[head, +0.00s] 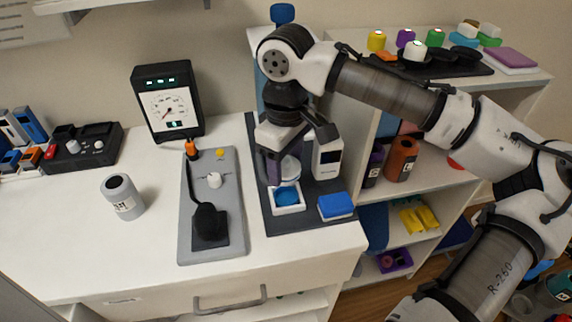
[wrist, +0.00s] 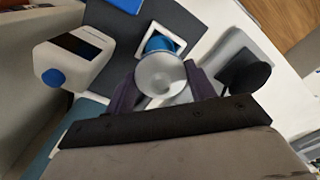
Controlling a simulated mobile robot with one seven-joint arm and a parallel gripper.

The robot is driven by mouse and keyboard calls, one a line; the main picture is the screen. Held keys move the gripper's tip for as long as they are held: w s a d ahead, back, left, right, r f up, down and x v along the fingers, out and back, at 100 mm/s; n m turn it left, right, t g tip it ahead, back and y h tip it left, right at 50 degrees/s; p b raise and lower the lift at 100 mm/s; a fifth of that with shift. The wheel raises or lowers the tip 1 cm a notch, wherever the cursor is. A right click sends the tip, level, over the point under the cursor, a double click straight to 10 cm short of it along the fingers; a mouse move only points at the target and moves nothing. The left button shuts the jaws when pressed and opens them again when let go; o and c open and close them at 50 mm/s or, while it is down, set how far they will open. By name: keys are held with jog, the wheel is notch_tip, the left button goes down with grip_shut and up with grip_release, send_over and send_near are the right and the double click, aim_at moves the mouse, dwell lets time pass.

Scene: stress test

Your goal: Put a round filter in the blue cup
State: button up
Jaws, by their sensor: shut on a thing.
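My gripper (head: 282,168) has purple fingers shut on a pale round filter (head: 290,169). In the wrist view the filter (wrist: 160,73) is a whitish-grey disc between the fingertips (wrist: 163,86). The blue cup (head: 287,196) sits in a white square holder (head: 289,209) on the dark mat. The filter is above the cup and slightly behind it in the head view, apart from it as far as I can see. In the wrist view the filter hides part of the cup (wrist: 158,43); the exact height gap is unclear.
A white device (head: 327,160) stands close right of my gripper, and a blue-lidded box (head: 336,206) lies in front of it. A grey panel (head: 213,170) with a black handpiece is to the left. A grey canister (head: 122,197) stands further left, with clear counter around it.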

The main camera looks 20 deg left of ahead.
jog(key=shift+f+b, duration=1.95)
jog(key=shift+b, duration=0.15)
jog(key=shift+r, duration=0.25)
jog(key=shift+d+p, duration=0.15)
jog(key=shift+p, duration=0.75)
jog(key=shift+f+b, duration=0.65)
jog(key=shift+f, duration=0.75)
jog(key=o, duration=1)
jog(key=shift+o, duration=0.2)
